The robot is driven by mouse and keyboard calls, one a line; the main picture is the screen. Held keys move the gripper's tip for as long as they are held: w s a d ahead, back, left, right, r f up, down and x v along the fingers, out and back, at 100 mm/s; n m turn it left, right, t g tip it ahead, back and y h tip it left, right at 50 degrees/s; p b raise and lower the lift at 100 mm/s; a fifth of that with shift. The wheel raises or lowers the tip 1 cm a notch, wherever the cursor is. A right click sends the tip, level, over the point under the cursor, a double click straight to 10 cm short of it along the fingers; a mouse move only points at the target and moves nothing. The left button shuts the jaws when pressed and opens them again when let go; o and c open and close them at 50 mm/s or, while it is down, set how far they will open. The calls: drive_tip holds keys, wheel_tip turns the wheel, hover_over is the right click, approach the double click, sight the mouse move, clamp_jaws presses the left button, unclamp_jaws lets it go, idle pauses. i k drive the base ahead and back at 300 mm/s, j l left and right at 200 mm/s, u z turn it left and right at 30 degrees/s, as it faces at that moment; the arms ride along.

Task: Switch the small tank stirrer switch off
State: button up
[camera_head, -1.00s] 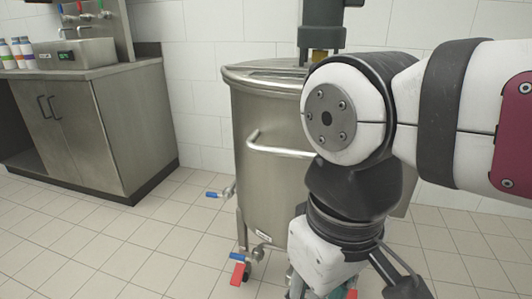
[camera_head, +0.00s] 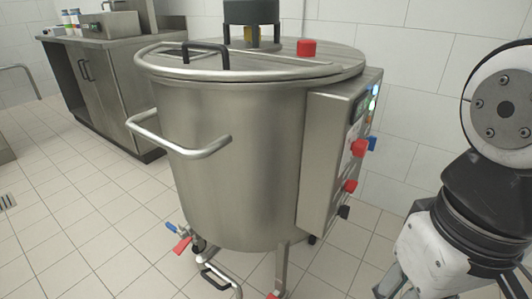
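A stainless steel tank (camera_head: 235,160) stands in the middle of the head view, with a motor (camera_head: 251,14) on its lid. A control box (camera_head: 331,155) is fixed to its right side. The box carries red knobs (camera_head: 358,148), a blue one (camera_head: 372,143) and small lit lamps (camera_head: 373,100). Its front is seen at a steep angle, so I cannot tell which control is the stirrer switch or how it is set. My gripper (camera_head: 383,290) is at the bottom right edge, mostly cut off, apart from the box. Its opening cannot be made out.
A steel counter with cabinet (camera_head: 110,80) stands behind on the left, with bottles (camera_head: 70,22) on it. Handles (camera_head: 178,145) and valves (camera_head: 181,243) stick out from the tank. The tiled floor (camera_head: 70,230) is clear at the left and between tank and arm.

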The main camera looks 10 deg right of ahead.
sight(344, 211)
drive_tip(key=k+z, duration=0.3)
drive_tip(key=k+j+z, duration=0.2)
drive_tip(key=j, duration=0.3)
drive_tip(key=i+j+z, duration=0.2)
drive_tip(key=j, duration=0.25)
drive_tip(key=j+z, duration=0.2)
drive_tip(key=j, duration=0.25)
